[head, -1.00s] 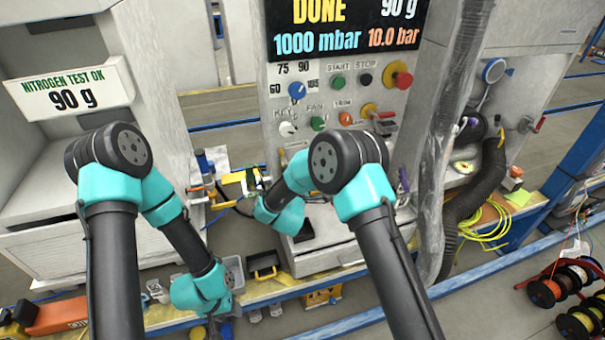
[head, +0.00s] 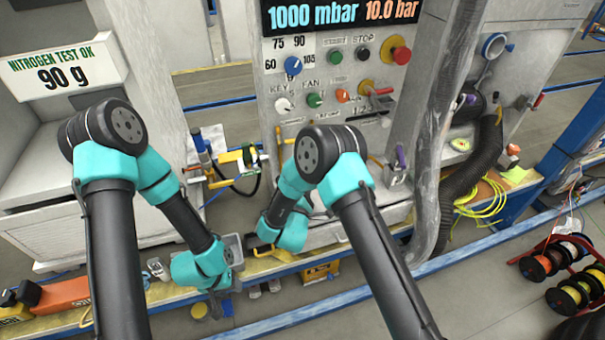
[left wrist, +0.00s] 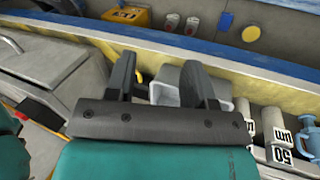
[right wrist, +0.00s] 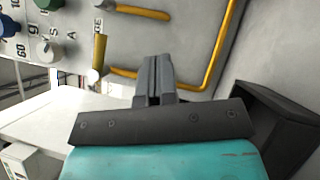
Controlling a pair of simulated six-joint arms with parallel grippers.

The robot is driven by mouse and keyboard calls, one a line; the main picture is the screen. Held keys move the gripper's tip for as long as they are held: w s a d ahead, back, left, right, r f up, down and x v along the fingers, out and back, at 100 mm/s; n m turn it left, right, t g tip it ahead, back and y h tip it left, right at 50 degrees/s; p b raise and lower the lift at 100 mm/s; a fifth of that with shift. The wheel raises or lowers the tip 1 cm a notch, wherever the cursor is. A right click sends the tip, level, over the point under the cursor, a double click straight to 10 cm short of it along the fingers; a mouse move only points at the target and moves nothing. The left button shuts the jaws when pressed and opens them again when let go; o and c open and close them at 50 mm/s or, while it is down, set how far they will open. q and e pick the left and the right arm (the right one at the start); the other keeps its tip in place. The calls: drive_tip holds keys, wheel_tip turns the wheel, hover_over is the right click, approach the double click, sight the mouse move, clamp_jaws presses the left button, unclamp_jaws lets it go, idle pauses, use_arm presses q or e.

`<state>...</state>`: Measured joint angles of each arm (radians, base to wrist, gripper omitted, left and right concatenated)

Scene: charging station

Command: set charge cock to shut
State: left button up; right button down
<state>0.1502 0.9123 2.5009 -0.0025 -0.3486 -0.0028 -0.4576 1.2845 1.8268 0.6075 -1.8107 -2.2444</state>
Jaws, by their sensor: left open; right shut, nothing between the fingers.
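A small yellow lever (right wrist: 99,52) beside a label ending in "GE" shows in the right wrist view, and I take it for the charge cock. It stands on the grey panel, left of and beyond my right gripper (right wrist: 153,78). That gripper is shut and empty, apart from the lever. In the head view my right forearm hides its fingertips, so I cannot tell the lever's setting there. My left gripper (left wrist: 166,75) is open and empty, with its fingers above a small grey bin (left wrist: 180,82) near the bench edge.
The panel carries a blue knob (head: 293,65), a white key knob (head: 284,104), a green fan knob (head: 314,100) and a red emergency button (head: 402,55). A yellow pipe (right wrist: 213,50) runs right of my right fingers. A black hose (head: 470,180) hangs at the right.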

drive_tip(key=shift+s+d+f, duration=0.15)
drive_tip(key=shift+s+f, duration=0.1)
drive_tip(key=shift+s, duration=0.2)
